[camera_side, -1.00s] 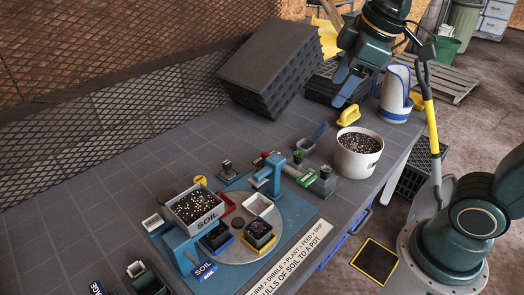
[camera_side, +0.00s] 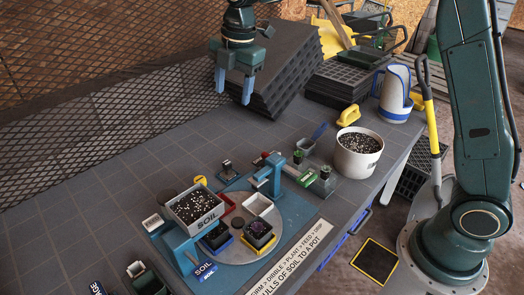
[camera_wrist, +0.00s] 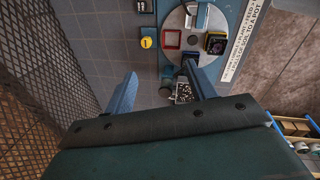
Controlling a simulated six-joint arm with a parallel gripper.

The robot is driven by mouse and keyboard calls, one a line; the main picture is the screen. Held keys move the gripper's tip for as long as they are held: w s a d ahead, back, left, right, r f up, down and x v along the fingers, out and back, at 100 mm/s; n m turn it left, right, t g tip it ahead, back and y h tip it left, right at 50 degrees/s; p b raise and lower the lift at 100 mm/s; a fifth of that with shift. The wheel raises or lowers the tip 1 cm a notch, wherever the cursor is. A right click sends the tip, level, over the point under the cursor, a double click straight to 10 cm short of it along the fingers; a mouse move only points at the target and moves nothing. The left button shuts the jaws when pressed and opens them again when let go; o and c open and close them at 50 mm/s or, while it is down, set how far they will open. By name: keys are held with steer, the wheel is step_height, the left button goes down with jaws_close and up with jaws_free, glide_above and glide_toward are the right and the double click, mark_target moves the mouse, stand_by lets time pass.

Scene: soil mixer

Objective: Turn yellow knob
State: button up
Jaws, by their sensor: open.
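The yellow knob (camera_side: 200,180) is a small round yellow piece at the back edge of the soil mixer, behind the soil hopper (camera_side: 195,207). In the wrist view the yellow knob (camera_wrist: 147,42) lies flat left of the round turntable (camera_wrist: 204,22), ahead of my fingertips. In the wrist view my gripper's two blue fingers (camera_wrist: 159,72) are wide apart, and the right one partly hides the hopper.
The blue press arm (camera_side: 268,177) stands upright by the turntable. Table left of the mixer is mostly clear.

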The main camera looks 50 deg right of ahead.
steer(key=w+a+f+n, duration=0.3)
steer(key=w+f+n, duration=0.2)
steer(key=w+f, duration=0.15)
steer(key=n+g, duration=0.2)
steer(key=n, duration=0.3)
glide_above(200, 179)
step_height(200, 179, down, 10)
steer(key=shift+d+r, duration=0.1)
steer(key=shift+r, duration=0.05)
steer(key=shift+f, duration=6.9)
steer(key=shift+c, duration=0.5)
steer(key=c, duration=0.9)
